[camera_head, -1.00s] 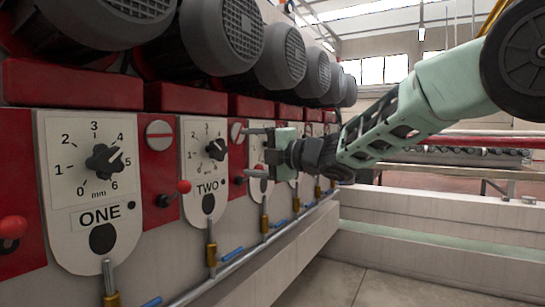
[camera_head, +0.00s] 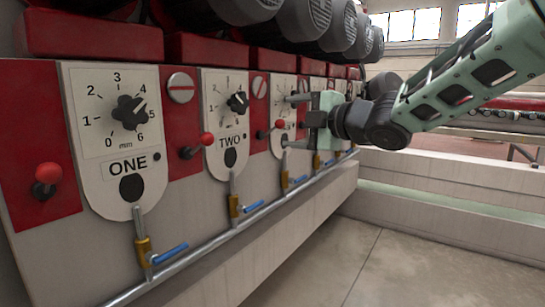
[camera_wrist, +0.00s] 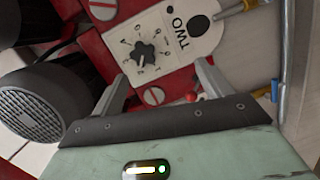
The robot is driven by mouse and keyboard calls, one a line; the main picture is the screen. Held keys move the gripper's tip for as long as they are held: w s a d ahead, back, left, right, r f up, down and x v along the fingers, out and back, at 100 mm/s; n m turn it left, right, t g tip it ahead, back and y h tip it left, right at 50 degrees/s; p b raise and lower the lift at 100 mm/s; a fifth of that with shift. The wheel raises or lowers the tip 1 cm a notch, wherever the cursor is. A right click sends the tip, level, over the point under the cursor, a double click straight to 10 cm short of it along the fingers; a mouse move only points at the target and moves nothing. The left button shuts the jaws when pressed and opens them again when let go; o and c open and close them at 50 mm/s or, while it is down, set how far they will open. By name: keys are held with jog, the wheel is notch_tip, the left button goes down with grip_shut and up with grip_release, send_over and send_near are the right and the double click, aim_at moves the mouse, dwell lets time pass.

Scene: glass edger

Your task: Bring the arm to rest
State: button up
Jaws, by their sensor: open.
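My gripper (camera_head: 290,121) is open and empty in the head view, its fingers pointing left in front of the third dial plate (camera_head: 282,105), which it partly hides. In the wrist view my gripper (camera_wrist: 163,85) shows two spread fingers with the TWO plate (camera_wrist: 172,45) beyond them, tilted in the picture. The black knob on plate TWO (camera_head: 238,102) stands apart from the fingers. My arm reaches in from the upper right of the head view.
Plate ONE (camera_head: 112,139) is at the left. Red-knobbed levers (camera_head: 207,139) and blue-handled valves (camera_head: 170,253) stick out along the panel. Dark motors (camera_head: 302,20) hang above. A pale ledge (camera_head: 430,175) lies at the right; open floor (camera_head: 340,264) is in front.

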jog(key=s+d+f+m+g+h, duration=0.1)
jog(key=s+f+m+g+h, duration=0.5)
jog(key=s+f+m, duration=0.8)
jog(key=s+d+f+m+g+h, duration=0.1)
jog(key=s+d+f+g+h, duration=0.15)
jog(key=s+f, duration=0.65)
jog(key=s+d+f+m+g+h, duration=0.2)
jog(key=s+d+f+g, duration=0.15)
jog(key=s, duration=1.25)
notch_tip(320, 180, up, 22)
jog(key=p, duration=2.1)
jog(key=shift+w+a+p, duration=0.3)
jog(key=shift+a, duration=0.05)
